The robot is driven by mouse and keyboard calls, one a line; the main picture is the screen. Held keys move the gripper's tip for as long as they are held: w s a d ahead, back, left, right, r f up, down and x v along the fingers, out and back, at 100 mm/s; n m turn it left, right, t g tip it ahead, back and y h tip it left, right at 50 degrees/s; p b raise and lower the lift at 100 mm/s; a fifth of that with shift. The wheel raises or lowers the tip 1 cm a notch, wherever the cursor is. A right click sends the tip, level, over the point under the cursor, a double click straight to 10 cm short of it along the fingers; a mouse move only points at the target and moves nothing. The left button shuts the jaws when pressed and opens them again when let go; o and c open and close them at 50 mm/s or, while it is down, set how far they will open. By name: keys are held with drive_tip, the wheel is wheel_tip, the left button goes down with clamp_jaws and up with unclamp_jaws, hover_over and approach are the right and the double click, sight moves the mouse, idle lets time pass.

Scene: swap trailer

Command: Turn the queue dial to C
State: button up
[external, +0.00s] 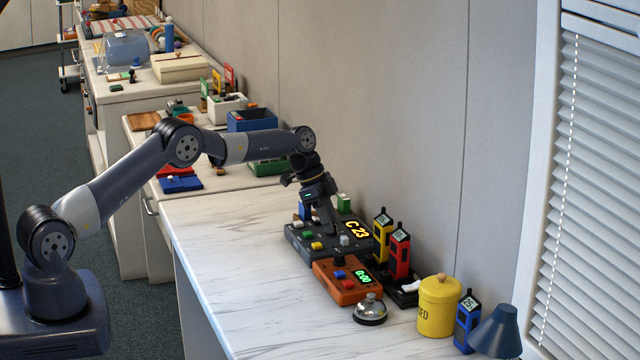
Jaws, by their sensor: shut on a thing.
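The dark grey queue console (300,243) sits on the marble-topped counter, with green, yellow and white buttons. Its display (357,230) reads "C 23" in yellow. My gripper (331,232) points down at the top of the console and is shut on the queue dial there. The fingers hide most of the dial, so I cannot make out its pointer.
An orange timer box (345,291) showing "0:00" stands close in front, with a silver bell (370,310) beside it. Yellow and red handsets (400,252) stand right of the console, near the wall. The counter's left side (225,260) is clear.

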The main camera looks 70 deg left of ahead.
drive_tip(key=shift+m, duration=0.6)
drive_tip(key=o, duration=1)
drive_tip(key=v, duration=1)
drive_tip(key=shift+a+r, duration=0.25)
drive_tip(key=shift+r, duration=0.1)
drive_tip(key=shift+f, duration=0.1)
drive_tip(key=x, duration=1)
drive_tip(key=shift+d+f, duration=0.3)
drive_tip(key=shift+f, duration=0.05)
drive_tip(key=shift+r, duration=0.1)
